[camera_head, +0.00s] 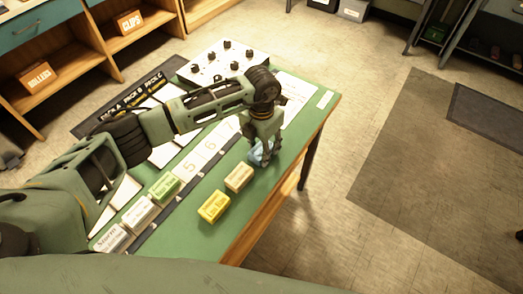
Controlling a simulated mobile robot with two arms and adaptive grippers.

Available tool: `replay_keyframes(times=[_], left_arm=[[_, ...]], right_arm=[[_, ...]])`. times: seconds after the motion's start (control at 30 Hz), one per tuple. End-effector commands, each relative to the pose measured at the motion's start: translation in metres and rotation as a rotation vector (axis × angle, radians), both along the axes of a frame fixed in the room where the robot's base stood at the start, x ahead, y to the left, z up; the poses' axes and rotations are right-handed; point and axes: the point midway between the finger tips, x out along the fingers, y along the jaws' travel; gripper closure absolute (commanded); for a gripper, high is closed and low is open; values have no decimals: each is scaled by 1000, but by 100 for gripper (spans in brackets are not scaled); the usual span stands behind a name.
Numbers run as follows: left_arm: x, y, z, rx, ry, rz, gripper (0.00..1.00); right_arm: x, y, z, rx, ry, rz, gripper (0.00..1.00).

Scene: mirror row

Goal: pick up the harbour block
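My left arm comes in from the left, and its gripper (262,155) points down at the right side of the green table (190,240). A blue block (256,156) shows at its fingertips, largely covered by the fingers. I cannot tell whether the fingers press on it or only stand around it. No readable label says which block is the harbour block; the blue block's lettering is hidden. A tan block (239,177) and a yellow block (214,206) stand in line nearer to me, apart from the gripper. My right gripper is not in view.
A green block (165,186), a white block (139,214) and a grey block (110,239) stand along a strip of numbered cards (197,160). A white panel with black knobs (222,64) sits at the far end. Shelves (100,45) stand at the upper left.

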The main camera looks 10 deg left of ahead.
Motion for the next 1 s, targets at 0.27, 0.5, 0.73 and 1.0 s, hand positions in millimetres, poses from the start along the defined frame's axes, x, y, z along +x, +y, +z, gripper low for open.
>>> replay_keyframes(times=[0.27,0.5,0.73,1.0], left_arm=[[0,0,0,0,0,0,84],[0,0,1,0,-1,0,91],[1,0,8,0,-2,1,91],[-3,-10,45,-3,-4,-6,91]], right_arm=[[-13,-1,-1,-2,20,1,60],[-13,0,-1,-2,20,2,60],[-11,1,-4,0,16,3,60],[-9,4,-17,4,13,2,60]])
